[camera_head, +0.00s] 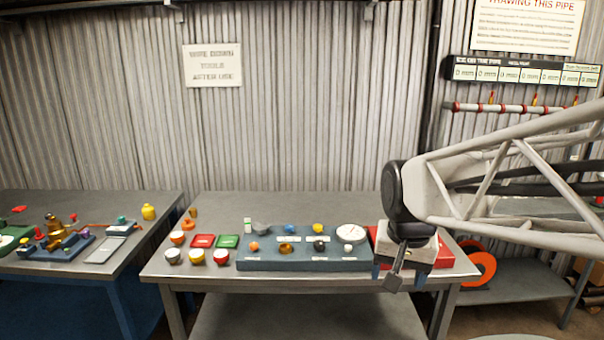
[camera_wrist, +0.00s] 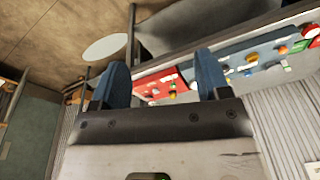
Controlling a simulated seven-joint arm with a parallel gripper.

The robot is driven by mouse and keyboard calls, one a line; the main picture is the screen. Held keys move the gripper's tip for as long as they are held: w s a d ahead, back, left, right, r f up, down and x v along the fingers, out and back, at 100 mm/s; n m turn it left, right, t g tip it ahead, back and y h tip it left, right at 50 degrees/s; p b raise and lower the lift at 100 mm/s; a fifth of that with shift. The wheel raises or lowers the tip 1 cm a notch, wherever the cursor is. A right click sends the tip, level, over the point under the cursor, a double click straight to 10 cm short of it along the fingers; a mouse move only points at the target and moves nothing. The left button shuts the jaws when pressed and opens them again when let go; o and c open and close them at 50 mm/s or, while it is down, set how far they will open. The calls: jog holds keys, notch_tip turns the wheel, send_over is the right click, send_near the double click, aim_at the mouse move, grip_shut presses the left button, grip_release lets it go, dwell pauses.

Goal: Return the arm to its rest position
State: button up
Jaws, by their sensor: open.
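My arm reaches in from the right in the head view. My gripper (camera_head: 397,279) points down at the front right of the middle workbench (camera_head: 300,205), in front of a red tray (camera_head: 446,255) that it partly hides. In the wrist view the two blue fingers of my gripper (camera_wrist: 163,72) stand wide apart. Nothing is held between them; the red tray (camera_wrist: 180,76) with small parts shows beyond the gap.
Several cups and a green tray (camera_head: 228,241) are further left. An orange reel (camera_head: 480,268) is right of the bench. The space above the bench's left half is clear.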

jog(key=s+d+f+n, duration=0.1)
jog(key=s+f+n, duration=0.2)
jog(key=s, duration=1.1)
jog(key=shift+s+d+f+t, duration=0.15)
jog(key=shift+f+t, duration=0.15)
jog(key=shift+f, duration=0.25)
jog(key=shift+r, duration=0.1)
